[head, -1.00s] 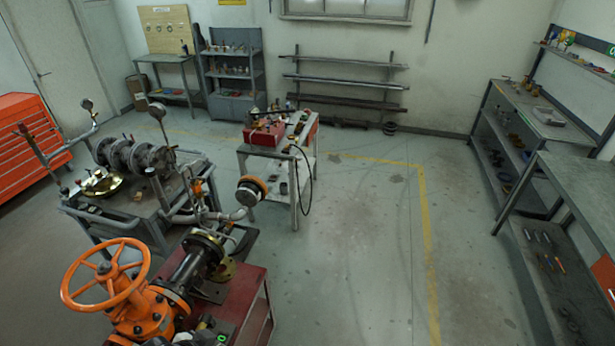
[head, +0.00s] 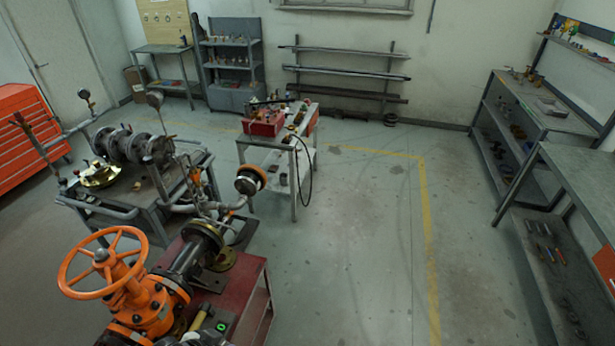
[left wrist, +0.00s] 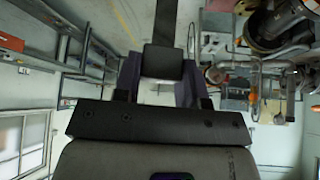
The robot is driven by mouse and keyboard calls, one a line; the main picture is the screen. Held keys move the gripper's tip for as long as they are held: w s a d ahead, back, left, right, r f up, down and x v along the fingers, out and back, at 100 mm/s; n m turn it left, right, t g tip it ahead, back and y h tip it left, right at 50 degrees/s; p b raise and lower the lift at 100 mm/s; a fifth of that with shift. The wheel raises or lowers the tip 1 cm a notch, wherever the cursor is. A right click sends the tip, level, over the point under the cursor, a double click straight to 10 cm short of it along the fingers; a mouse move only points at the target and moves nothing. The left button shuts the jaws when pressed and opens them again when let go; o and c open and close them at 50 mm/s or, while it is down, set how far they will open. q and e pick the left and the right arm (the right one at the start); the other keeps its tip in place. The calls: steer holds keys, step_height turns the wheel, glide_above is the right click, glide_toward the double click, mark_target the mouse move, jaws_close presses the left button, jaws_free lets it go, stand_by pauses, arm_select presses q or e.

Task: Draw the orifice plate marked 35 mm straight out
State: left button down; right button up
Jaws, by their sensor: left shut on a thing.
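In the left wrist view my left gripper (left wrist: 161,65) is shut. A dark flat bar (left wrist: 167,18) runs up from between its fingers, and I cannot tell whether it is an orifice plate's handle. No 35 mm mark is readable. In the head view the orange valve (head: 140,300) with its handwheel stands on a red bench at the lower left. A dark flanged pipe (head: 190,258) runs from it to a flange (head: 205,238). A brass-coloured disc (head: 224,260) lies beside that flange on the bench. My right gripper is in neither view.
A hammer (head: 199,318) and a green-lit device (head: 221,326) lie on the red bench (head: 244,275). A trolley (head: 294,140) stands further back. Open floor (head: 360,240) lies to the right.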

arm_select(q)
steer(key=shift+f+b, duration=0.4)
steer(key=shift+f, duration=0.85)
step_height(320, 180, down, 3)
steer(key=shift+r+b, duration=0.15)
steer(key=shift+b, duration=0.3)
